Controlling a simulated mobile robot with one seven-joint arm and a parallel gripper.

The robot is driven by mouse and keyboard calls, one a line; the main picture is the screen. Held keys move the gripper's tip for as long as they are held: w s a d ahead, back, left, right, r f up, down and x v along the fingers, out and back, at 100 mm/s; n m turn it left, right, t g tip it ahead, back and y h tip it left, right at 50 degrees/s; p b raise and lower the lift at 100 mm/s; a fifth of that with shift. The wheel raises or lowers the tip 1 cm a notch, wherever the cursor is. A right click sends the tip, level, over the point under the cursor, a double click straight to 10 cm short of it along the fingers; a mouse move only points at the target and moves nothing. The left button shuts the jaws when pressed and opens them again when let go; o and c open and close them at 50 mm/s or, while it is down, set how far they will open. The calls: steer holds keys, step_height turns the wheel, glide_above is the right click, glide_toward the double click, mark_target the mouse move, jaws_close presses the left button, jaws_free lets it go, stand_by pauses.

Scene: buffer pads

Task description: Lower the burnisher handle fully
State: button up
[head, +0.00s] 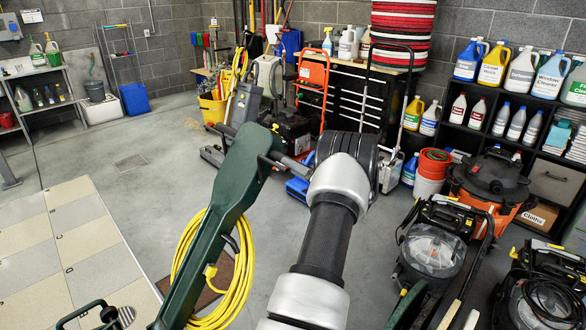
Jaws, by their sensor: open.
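The burnisher handle (205,240) is a long dark green column in the middle of the head view. It rises at a slant from the bottom edge up and to the right. A crossbar with a dark grip (289,164) sticks out near its top. A coiled yellow cord (241,262) hangs on it. My silver and black arm stands just to its right and reaches up close to the right-hand grip. My gripper does not show; the arm's end links hide that area, so I cannot tell whether it touches the handle. The burnisher's base is out of view.
Vacuum machines (433,250) crowd the right side. Shelves of bottles (515,100) line the back right wall. A black tool chest (345,95) and a yellow mop bucket (212,107) stand behind.

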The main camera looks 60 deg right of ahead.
steer(key=v, duration=1.7)
steer(key=shift+p, duration=0.45)
steer(key=shift+w+r, duration=0.1)
